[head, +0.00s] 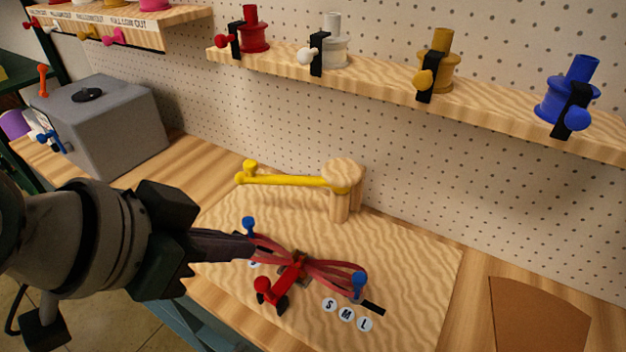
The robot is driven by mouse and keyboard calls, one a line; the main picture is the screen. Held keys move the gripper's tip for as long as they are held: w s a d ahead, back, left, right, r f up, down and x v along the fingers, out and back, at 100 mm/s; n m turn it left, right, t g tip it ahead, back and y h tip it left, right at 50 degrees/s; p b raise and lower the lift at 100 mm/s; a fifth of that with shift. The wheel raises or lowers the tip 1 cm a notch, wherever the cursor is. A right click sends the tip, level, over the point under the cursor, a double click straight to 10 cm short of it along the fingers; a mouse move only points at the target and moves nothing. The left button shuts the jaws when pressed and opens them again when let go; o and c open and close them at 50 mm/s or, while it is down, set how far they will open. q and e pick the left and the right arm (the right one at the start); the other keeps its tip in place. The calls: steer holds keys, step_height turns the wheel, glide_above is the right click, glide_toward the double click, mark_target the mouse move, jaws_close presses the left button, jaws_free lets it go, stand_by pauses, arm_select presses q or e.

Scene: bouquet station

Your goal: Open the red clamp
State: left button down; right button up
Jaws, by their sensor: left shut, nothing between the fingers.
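A red clamp (292,277) with a round red knob and dark parts sits on the wooden board, across the middle of a bundle of red ribbon loops (334,274). The loops spread toward a blue peg (248,226) on the left and another blue peg (358,283) on the right. My left gripper (250,246) is shut and empty, its tips beside the left end of the loops, up and left of the clamp. I cannot tell whether the tips touch the ribbon. My right gripper is not in view.
A wooden post (342,190) with a yellow arm (285,180) stands behind the clamp. A shelf (400,88) above holds red, white, yellow and blue spools. A grey box (105,125) stands at left. A brown panel (538,318) lies at right. The board's right part is clear.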

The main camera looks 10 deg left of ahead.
mark_target(266, 278)
arm_select(q)
steer(key=shift+w+d+f, duration=0.15)
steer(key=shift+w+f, duration=0.25)
steer(key=shift+w, duration=0.1)
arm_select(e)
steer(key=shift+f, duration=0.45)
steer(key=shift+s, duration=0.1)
arm_select(q)
steer(key=b+x, duration=0.2)
steer(key=x, duration=0.8)
steer(key=shift+w+d+f, duration=0.1)
steer(key=shift+d, duration=0.15)
steer(key=shift+s+a+f+p, duration=0.15)
steer(key=shift+s+a+p, duration=0.2)
steer(key=shift+s, duration=0.25)
steer(key=shift+s+a+f+p, duration=0.2)
steer(key=shift+s+a, duration=0.25)
steer(key=shift+s, duration=0.15)
steer(key=shift+s+a+f, duration=0.25)
steer(key=shift+s+a, duration=0.1)
steer(key=shift+s, duration=0.1)
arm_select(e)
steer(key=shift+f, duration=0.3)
